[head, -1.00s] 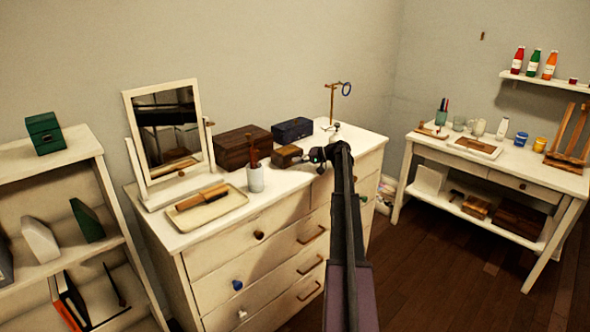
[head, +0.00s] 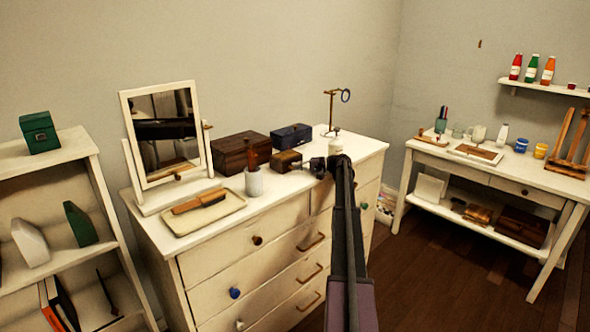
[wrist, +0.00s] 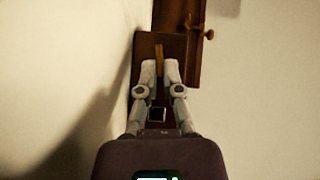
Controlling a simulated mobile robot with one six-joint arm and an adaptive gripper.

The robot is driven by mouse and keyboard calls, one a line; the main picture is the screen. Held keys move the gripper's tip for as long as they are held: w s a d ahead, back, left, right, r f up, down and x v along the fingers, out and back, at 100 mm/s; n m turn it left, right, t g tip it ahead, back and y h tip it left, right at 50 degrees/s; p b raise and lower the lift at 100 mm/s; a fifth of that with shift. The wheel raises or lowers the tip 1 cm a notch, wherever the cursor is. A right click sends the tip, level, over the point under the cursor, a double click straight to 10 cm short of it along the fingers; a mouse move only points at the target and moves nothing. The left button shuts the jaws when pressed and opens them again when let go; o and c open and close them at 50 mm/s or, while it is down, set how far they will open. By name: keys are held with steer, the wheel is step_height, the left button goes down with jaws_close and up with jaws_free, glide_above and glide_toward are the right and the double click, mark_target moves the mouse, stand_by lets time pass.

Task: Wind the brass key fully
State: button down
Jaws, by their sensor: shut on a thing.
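A small brown box (head: 286,162) sits on the white dresser, in front of the dark blue box. My gripper (head: 318,167) is at its right side in the head view. In the wrist view, the box's brown face (wrist: 143,52) lies ahead of the fingers. A narrow brass-coloured piece, the brass key (wrist: 159,58), stands between the fingertips of my gripper (wrist: 159,68), which are shut on it. The lower part of the key and the exact contact are hard to make out.
A larger brown box (head: 236,150) and a dark blue box (head: 292,137) stand close behind. A brass stand (head: 330,112) is behind my gripper.

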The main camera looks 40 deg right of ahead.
steer(key=c, duration=0.8)
jaws_free()
step_height(320, 180, up, 2)
steer(key=shift+r+p, duration=0.1)
steer(key=shift+p, duration=0.95)
steer(key=shift+a, duration=0.1)
